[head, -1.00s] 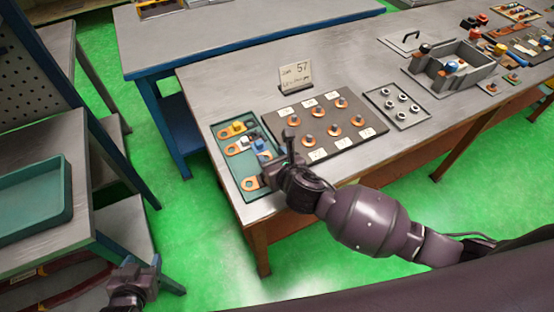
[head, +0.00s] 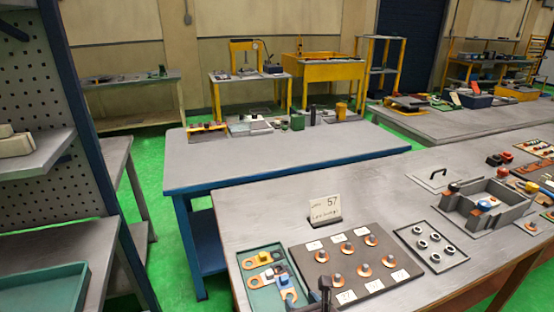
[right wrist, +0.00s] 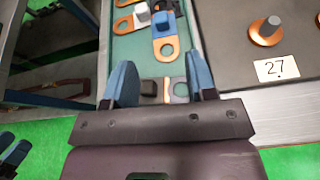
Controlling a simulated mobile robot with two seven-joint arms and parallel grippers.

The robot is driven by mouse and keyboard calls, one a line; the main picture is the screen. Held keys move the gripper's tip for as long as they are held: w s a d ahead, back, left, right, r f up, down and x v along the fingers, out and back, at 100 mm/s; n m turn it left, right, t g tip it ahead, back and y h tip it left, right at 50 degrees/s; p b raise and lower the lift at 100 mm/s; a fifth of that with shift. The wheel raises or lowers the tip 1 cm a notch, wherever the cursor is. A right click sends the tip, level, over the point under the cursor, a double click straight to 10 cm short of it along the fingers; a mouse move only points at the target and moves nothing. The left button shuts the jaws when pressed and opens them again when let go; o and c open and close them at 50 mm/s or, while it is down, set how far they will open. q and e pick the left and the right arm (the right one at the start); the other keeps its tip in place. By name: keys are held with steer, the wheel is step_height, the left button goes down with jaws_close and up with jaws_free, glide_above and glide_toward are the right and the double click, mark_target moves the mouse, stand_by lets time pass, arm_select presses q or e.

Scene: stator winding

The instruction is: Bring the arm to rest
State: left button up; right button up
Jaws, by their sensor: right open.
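Other copper lugs with yellow, white and blue parts lie in the tray, including the blue one (head: 283,281). At the lower left of the right wrist view are dark finger-like parts, likely my left gripper (right wrist: 13,152).
A dark board (head: 320,268) with several copper pieces and number cards lies right of the tray. A card reading 57 (head: 325,208) stands behind it. Farther right are a plate of rings (head: 408,231) and a grey box (head: 470,217). A blue-legged table (head: 280,160) stands behind.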

steer(key=m, duration=0.2)
steer(key=a+m, duration=0.1)
steer(key=m, duration=0.1)
steer(key=shift+s+r+m+y, duration=0.1)
steer(key=shift+r+m+y, duration=0.1)
steer(key=shift+m+y, duration=0.2)
steer(key=s+d+m, duration=0.1)
steer(key=d+m, duration=0.3)
steer(key=m, duration=0.5)
steer(key=s+d+f+m+h, duration=0.1)
steer(key=d+m, duration=0.3)
steer(key=m, duration=0.6)
steer(key=s+d+m+t, duration=0.1)
steer(key=s+d+m, duration=0.1)
steer(key=d+m, duration=0.3)
steer(key=shift+s+d+f+m+h, duration=0.1)
steer(key=shift+m+h, duration=0.1)
steer(key=shift+m, duration=1)
steer(key=shift+s+f+m+h, duration=0.1)
steer(key=shift+m+h, duration=0.1)
steer(key=shift+m, duration=1)
steer(key=s+d+f+m+g+h, duration=0.1)
steer(key=s+d+f+m, duration=0.1)
steer(key=s+d+f, duration=0.2)
steer(key=s+d+f+m+g+h, duration=0.1)
steer(key=s+d+f, duration=0.3)
steer(key=s, duration=0.5)
steer(key=shift+d+f+m+h+b, duration=0.25)
steer(key=shift+d+m+h+b, duration=0.1)
steer(key=shift+m+h, duration=0.35)
